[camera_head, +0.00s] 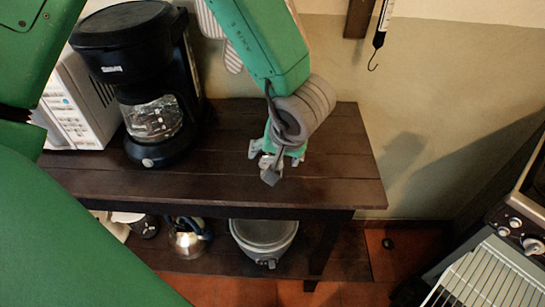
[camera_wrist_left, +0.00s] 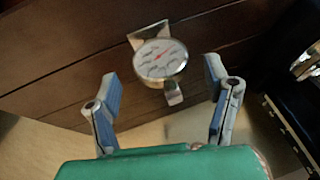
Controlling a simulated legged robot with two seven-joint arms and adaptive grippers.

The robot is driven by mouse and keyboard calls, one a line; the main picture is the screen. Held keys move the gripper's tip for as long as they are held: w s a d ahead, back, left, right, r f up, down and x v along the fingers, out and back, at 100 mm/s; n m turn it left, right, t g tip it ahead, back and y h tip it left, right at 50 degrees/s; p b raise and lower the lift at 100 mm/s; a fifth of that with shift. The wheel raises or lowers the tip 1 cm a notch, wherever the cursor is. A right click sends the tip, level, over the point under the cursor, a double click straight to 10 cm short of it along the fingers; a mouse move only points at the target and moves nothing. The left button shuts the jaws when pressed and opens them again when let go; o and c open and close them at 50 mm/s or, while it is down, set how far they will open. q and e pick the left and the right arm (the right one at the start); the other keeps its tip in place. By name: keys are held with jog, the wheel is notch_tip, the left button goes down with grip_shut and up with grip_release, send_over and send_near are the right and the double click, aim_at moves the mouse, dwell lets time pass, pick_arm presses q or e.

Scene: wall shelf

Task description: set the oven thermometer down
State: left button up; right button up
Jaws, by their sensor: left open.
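My left gripper (camera_wrist_left: 160,82) is open, with one finger on each side of the thermometer and a visible gap to both. In the head view my left gripper (camera_head: 272,164) is low over the shelf top (camera_head: 335,170), and the thermometer is mostly hidden or too small to make out there. My right gripper is not in view.
A black coffee maker (camera_head: 150,80) and a white microwave (camera_head: 85,100) stand left of the gripper. A grey pot (camera_head: 265,238) and a kettle (camera_head: 187,240) are on the lower shelf. A hook scale (camera_head: 380,35) hangs on the wall. The shelf top's right side is clear.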

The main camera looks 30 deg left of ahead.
pick_arm(q)
jog(key=p+v, duration=0.1)
jog(key=v, duration=0.7)
jog(key=shift+s+d, duration=0.1)
jog(key=shift+d, duration=0.05)
